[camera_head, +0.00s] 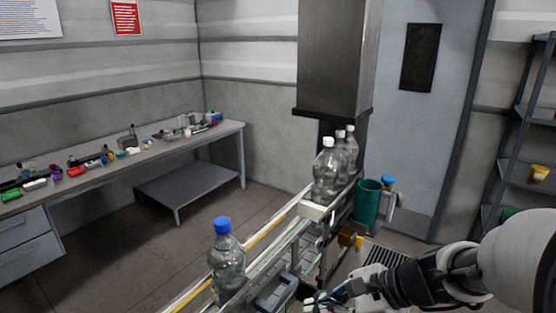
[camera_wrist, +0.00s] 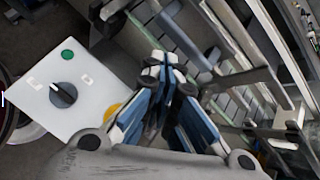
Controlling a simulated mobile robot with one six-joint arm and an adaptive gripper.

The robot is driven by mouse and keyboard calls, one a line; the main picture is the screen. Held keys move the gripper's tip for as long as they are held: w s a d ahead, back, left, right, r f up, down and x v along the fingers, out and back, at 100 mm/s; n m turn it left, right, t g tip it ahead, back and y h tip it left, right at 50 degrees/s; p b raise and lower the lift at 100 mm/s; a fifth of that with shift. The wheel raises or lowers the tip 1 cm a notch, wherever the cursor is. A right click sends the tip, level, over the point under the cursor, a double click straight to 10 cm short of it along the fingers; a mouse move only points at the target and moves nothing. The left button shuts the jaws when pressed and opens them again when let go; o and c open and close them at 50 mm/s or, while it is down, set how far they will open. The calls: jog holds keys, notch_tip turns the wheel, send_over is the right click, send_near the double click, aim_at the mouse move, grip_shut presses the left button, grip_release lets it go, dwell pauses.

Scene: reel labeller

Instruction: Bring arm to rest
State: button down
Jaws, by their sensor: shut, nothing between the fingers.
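My gripper (camera_wrist: 165,75) is shut and empty in the wrist view, its fingertips together. In the head view my arm comes in from the lower right, and the gripper (camera_head: 318,300) is low in the picture beside the conveyor (camera_head: 290,237). In the wrist view the gripper hangs near the conveyor (camera_wrist: 185,42) and a white control panel (camera_wrist: 62,90) with a dark rotary knob and a green button. I cannot tell how far the fingers are from the conveyor.
A clear bottle with a blue cap (camera_head: 226,262) stands on the conveyor's near part. Several white-capped bottles (camera_head: 328,170) stand farther along. A green bin (camera_head: 367,203) is beside them. A cluttered bench (camera_head: 100,178) runs along the left wall; shelves (camera_head: 527,115) stand right. Floor between bench and conveyor is clear.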

jog(key=s+a+n+g+h+b, duration=0.15)
jog(key=s+n+h, duration=0.25)
jog(key=s+n, duration=0.6)
jog(key=s+d+r+n+t+h+b, duration=0.1)
jog(key=s+d+n+t+h+b, duration=0.1)
jog(key=s+d+n+h, duration=0.2)
jog(key=s+d+n, duration=0.2)
jog(key=s+n, duration=0.1)
jog(key=n, duration=0.1)
jog(key=shift+d+r+h, duration=0.15)
jog(key=shift+d+h, duration=0.05)
jog(key=shift+h, duration=0.2)
jog(key=c, duration=2.4)
grip_release()
jog(key=shift+s, duration=0.1)
